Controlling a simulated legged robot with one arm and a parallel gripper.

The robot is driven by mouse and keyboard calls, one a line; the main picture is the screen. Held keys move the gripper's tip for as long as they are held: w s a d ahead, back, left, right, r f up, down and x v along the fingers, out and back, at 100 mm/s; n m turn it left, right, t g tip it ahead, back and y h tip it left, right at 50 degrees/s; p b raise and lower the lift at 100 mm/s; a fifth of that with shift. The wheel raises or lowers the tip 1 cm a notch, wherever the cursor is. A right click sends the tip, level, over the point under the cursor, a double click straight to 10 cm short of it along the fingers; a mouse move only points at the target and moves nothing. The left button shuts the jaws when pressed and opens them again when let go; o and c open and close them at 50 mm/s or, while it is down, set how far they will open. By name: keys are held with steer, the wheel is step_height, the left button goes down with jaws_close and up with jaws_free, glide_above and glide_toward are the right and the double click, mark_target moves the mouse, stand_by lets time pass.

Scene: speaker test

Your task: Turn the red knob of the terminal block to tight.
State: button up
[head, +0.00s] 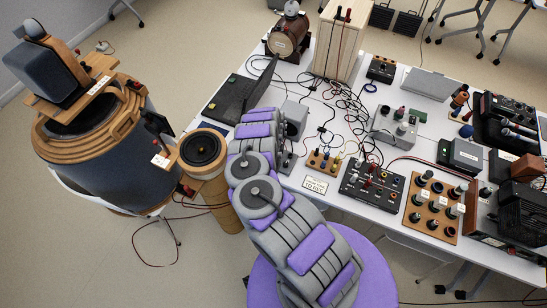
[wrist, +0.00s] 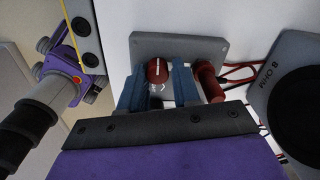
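The red knob (wrist: 157,70), with a pale marking line on its face, shows in the wrist view. It is on the grey terminal block (wrist: 178,44), against a white surface. My gripper (wrist: 160,82) has its two blue fingers one on each side of the knob, very close to it. I cannot tell whether both fingers touch the knob. A second red, cylinder-like post (wrist: 209,80) stands just right of the right finger. In the head view my purple and grey arm reaches over the table's left part; the fingers and the knob cannot be made out there.
A grey speaker panel (wrist: 291,85) marked 8 OHM is at the right in the wrist view, with red and black wires beside it. In the head view, the white table (head: 438,128) carries several boxes and tangled cables. A large wood-topped drum (head: 100,150) stands left.

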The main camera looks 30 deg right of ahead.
steer(key=o, duration=0.4)
step_height(320, 180, up, 17)
steer(key=p, duration=0.2)
steer(key=shift+r+p, duration=0.1)
steer(key=shift+p, duration=0.2)
stand_by(0.6)
